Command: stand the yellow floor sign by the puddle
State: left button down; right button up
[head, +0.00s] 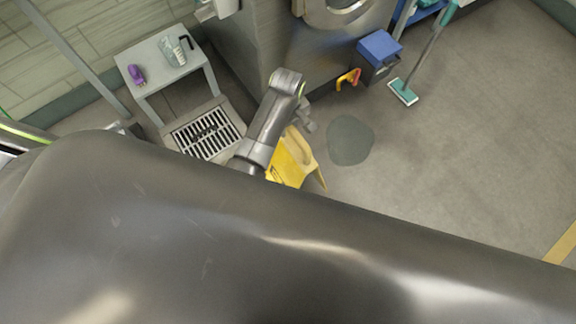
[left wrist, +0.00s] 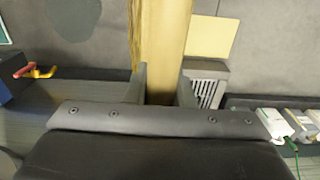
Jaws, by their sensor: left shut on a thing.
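The yellow floor sign (head: 292,160) is in my left gripper (head: 302,120), above the floor or near it; I cannot tell which. In the left wrist view the sign (left wrist: 160,40) runs between the two fingers of the gripper (left wrist: 163,80), which is shut on it. A second yellow panel (left wrist: 212,38) shows beside it. The dark grey puddle (head: 350,140) lies on the floor just right of the sign in the head view. It also shows at the upper left of the left wrist view (left wrist: 75,18). My dark arm hides the sign's lower part. My right gripper is not in view.
A floor drain grate (head: 207,133) lies left of the sign, beside a small grey table (head: 150,58) with bottles. A steel machine (head: 330,50) stands behind. A blue box (head: 379,48) and a green mop (head: 403,92) are beyond the puddle. The floor at right is clear.

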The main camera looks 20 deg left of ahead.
pick_arm(q)
notch_tip(320, 180, down, 10)
jog(key=shift+r+b, duration=0.1)
jog(key=shift+b, duration=1)
jog(key=c, duration=1.3)
grip_release()
jog(key=shift+s, duration=0.1)
jog(key=shift+o, duration=0.2)
notch_tip(320, 180, up, 12)
jog(key=p, duration=0.3)
